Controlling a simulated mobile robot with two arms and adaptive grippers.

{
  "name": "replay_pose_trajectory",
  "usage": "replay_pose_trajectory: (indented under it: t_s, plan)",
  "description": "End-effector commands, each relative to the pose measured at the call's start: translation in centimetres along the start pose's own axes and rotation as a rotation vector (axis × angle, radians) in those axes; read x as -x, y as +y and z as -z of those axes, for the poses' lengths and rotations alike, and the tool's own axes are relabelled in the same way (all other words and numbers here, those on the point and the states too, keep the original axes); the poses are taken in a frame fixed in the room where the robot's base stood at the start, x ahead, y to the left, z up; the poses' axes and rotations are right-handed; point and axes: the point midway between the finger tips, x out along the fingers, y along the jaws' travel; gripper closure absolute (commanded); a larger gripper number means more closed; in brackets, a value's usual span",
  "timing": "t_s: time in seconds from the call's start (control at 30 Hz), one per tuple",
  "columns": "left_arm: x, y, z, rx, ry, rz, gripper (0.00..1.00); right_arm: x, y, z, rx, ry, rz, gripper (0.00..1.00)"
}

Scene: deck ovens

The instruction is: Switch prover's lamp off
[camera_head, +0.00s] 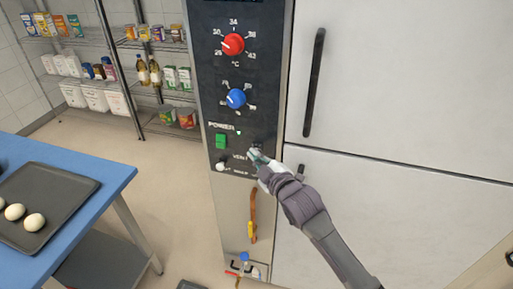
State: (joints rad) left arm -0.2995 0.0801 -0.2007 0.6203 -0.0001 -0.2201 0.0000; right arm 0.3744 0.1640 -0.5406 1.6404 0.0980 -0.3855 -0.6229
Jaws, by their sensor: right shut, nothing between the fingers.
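The prover's dark control panel (208,69) stands upright in the middle of the head view. It carries a red knob (233,44), a blue knob (236,98), a green power switch (221,141) with a small lit green light (239,132), and a white knob (221,165) at the lower left. My right gripper (254,153) is shut and empty, its tips at the panel's lower right. It covers whatever control lies there, and I cannot tell whether it touches it. The lamp's label is not readable. My left gripper is not in view.
The white prover doors (400,80) with a black handle (314,82) are right of the panel. A blue table (100,185) with a dark tray (70,190) of pale dough balls is at left. Stocked wire shelves (92,38) stand behind. Open floor lies between.

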Motion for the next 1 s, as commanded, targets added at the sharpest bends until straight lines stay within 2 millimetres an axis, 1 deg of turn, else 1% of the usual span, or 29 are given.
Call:
replay_pose_trajectory:
  t_s: [0.13,0.23,0.5,0.73,1.0]
  plan:
    - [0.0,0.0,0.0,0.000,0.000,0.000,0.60,0.0,-0.1,0.1,0.000,0.001,0.000,1.00]
    - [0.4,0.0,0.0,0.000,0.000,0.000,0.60,0.4,-0.3,0.4,-0.002,0.001,0.001,1.00]
    - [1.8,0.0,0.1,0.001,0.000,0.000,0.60,2.3,-1.6,1.9,-0.003,0.001,0.001,1.00]
    - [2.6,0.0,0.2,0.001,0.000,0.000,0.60,3.8,-2.7,2.9,-0.001,0.001,0.001,1.00]
    - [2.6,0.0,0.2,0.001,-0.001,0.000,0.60,4.2,-3.1,3.1,0.000,0.001,-0.001,1.00]
